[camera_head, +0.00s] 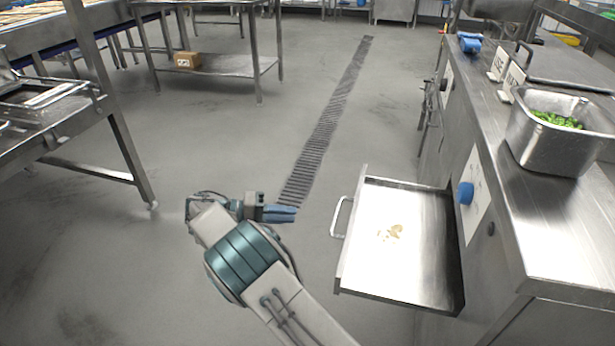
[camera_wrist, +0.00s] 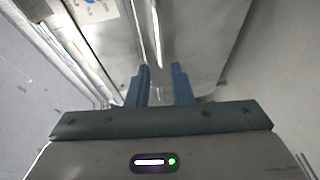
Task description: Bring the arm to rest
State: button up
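My gripper (camera_head: 283,213) hangs over the open floor in the middle of the head view, left of a pulled-out steel drawer, with blue fingertips pointing right. The wrist view shows its two blue fingers (camera_wrist: 160,84) apart with nothing held between them. The fingers touch nothing that I can see.
The open drawer (camera_head: 375,275) juts from the steel counter (camera_head: 560,225) at right, with a small patch of brown grains (camera_head: 391,233) in it. A steel pan (camera_head: 545,150) with green food stands on the counter. A steel table (camera_head: 60,125) stands left. The floor between is clear.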

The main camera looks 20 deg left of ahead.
jog(key=d+r+m+g+y+p, duration=0.1)
jog(key=d+r+g+y+p, duration=0.6)
jog(key=d+r+p, duration=1.15)
jog(key=s+d+r+m+t+y+p, duration=0.3)
jog(key=s+d+r+y+p, duration=0.4)
jog(key=s+d+r, duration=1.2)
jog(key=shift+s+r+t+y+p, duration=0.3)
jog(key=shift+s+r+y+p, duration=0.1)
jog(key=shift+s+r+p, duration=0.55)
jog(key=shift+s+d+f, duration=0.1)
jog(key=shift+s+f, duration=0.1)
